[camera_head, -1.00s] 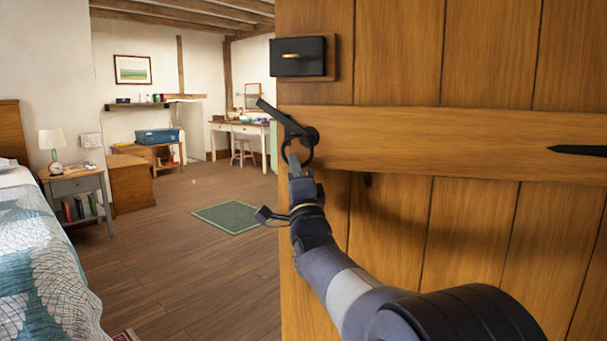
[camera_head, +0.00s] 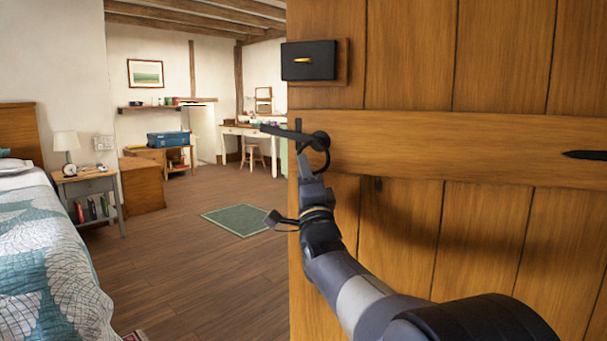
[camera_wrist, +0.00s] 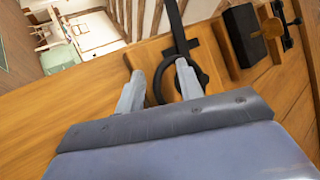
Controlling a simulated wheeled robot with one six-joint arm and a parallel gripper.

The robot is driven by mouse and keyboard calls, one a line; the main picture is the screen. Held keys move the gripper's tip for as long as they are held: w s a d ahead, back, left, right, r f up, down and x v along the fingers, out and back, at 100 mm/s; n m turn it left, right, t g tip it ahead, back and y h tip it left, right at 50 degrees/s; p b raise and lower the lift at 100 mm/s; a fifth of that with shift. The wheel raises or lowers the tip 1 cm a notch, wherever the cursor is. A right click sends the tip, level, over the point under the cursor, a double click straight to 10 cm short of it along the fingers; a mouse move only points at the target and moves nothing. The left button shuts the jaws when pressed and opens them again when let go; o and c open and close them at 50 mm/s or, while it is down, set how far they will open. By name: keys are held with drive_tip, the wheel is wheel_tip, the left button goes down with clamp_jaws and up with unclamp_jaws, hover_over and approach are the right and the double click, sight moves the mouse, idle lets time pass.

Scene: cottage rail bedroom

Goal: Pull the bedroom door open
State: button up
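The wooden plank door (camera_head: 480,150) fills the right of the head view. It stands ajar, with the room showing past its left edge. A black lever latch (camera_head: 285,131) with a ring handle (camera_head: 316,150) sits near that edge; the lever lies almost level. My gripper (camera_head: 306,178) is at the ring. In the wrist view, my gripper's fingers (camera_wrist: 158,86) are spread apart. The right finger overlaps the ring handle (camera_wrist: 160,80), whose left side lies between the fingers. I cannot tell whether the fingers touch it.
A black lock box (camera_head: 309,61) is fixed above the latch. Beyond the door are a bed (camera_head: 45,260), a nightstand (camera_head: 90,182), a green rug (camera_head: 238,219) and a desk (camera_head: 240,130). The wooden floor between bed and door is clear.

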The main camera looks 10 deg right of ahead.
drive_tip(key=shift+s+f, duration=0.1)
drive_tip(key=v, duration=1)
drive_tip(key=shift+s+p, duration=0.25)
drive_tip(key=shift+p, duration=0.1)
drive_tip(key=shift+f, duration=0.15)
drive_tip(key=shift+c, duration=0.2)
